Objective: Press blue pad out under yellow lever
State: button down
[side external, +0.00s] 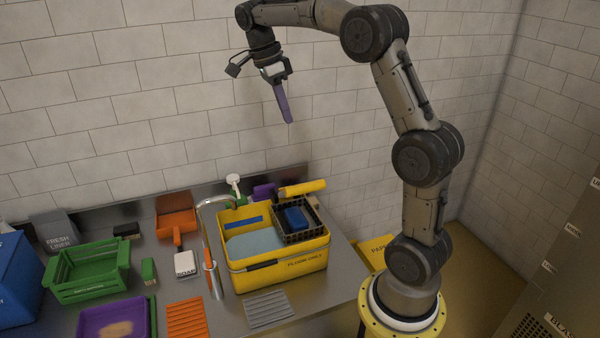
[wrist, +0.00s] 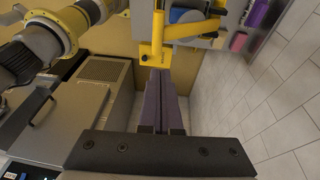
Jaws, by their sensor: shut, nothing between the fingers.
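The blue pad (side external: 296,217) lies in a black slatted basket (side external: 308,234) at the right end of a yellow bucket (side external: 280,279). The yellow lever (side external: 303,187) shows as a thick yellow bar above the basket's back edge, apart from the pad. My gripper (side external: 289,121) is high above the bucket, in front of the tiled wall, its purple fingers pointing down. The fingers are shut and empty and touch nothing. In the wrist view my gripper (wrist: 160,73) points toward yellow framework (wrist: 152,38); I cannot tell which part of it is the lever. The pad is not clearly seen there.
A green crate (side external: 88,272), an orange scoop (side external: 176,220), a soap block (side external: 186,264) and a purple tray (side external: 112,318) crowd the left counter. The air between my gripper and the bucket is clear.

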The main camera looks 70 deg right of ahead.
notch_tip(320, 180, down, 4)
jog(key=w+d, duration=0.1)
jog(key=d, duration=0.1)
send_near(304, 184)
notch_tip(304, 184, down, 5)
jog(key=d, duration=0.2)
jog(key=shift+s+f+g, duration=0.4)
jog(key=shift+s+f, duration=0.1)
jog(key=shift+f, duration=0.3)
jog(key=shift+s+a+f, duration=0.45)
jog(key=shift+f, duration=0.05)
jog(key=s+a+f, duration=0.2)
jog(key=f, duration=0.3)
jog(key=s+a+f+t, duration=0.1)
jog(key=s+a+f, duration=0.1)
jog(key=f, duration=0.3)
jog(key=shift+f+m+h, duration=0.2)
jog(key=shift+m+h, duration=0.1)
